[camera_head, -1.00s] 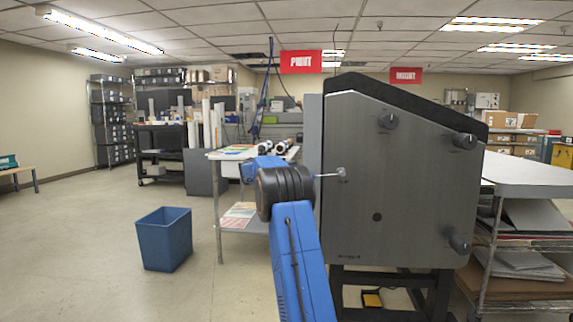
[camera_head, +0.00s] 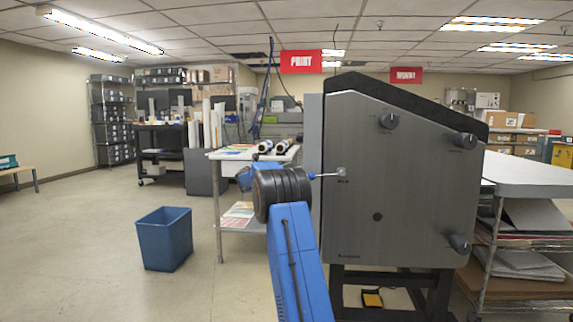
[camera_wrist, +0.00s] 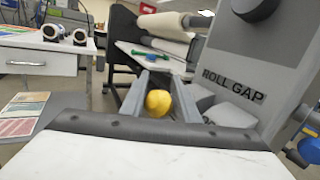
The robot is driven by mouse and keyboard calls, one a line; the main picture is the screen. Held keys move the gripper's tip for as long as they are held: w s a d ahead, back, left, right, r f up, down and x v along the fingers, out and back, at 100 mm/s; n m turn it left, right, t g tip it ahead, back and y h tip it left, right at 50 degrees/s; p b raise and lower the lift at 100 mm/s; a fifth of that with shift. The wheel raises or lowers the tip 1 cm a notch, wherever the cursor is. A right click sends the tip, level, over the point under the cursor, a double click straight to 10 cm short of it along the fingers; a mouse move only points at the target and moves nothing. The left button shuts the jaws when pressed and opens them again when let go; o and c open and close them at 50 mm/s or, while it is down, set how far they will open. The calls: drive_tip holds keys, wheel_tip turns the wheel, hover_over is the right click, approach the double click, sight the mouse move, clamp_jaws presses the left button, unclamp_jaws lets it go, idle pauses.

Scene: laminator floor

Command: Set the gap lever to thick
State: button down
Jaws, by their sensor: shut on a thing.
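The gap lever is a thin rod (camera_head: 327,175) that sticks out to the left from a small pivot plate on the grey laminator side panel (camera_head: 420,200). In the wrist view a yellow ball knob (camera_wrist: 158,103) sits between the two grey fingers of my gripper (camera_wrist: 160,100), which is shut on it. A "ROLL GAP" label (camera_wrist: 234,85) is on the panel to the right of the knob. In the head view my dark wrist and blue arm hide most of my gripper and the knob. I cannot read any thick or thin marking.
Round dark knobs (camera_head: 388,120) are on the laminator's side. A table with rolls and prints (camera_head: 240,153) stands behind my arm on the left. A blue bin (camera_head: 165,238) stands on the floor at left. A white-topped cart (camera_head: 530,172) is at right. The left floor is mostly open.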

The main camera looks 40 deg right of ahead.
drive_tip(key=f, duration=0.1)
drive_tip(key=f+n, duration=0.1)
drive_tip(key=w+a+f, duration=0.1)
drive_tip(key=shift+n+t+h, duration=0.3)
drive_tip(key=c, duration=1.4)
unclamp_jaws()
drive_tip(key=shift+r, duration=0.1)
drive_tip(key=v, duration=1.7)
drive_tip(key=shift+a, duration=0.2)
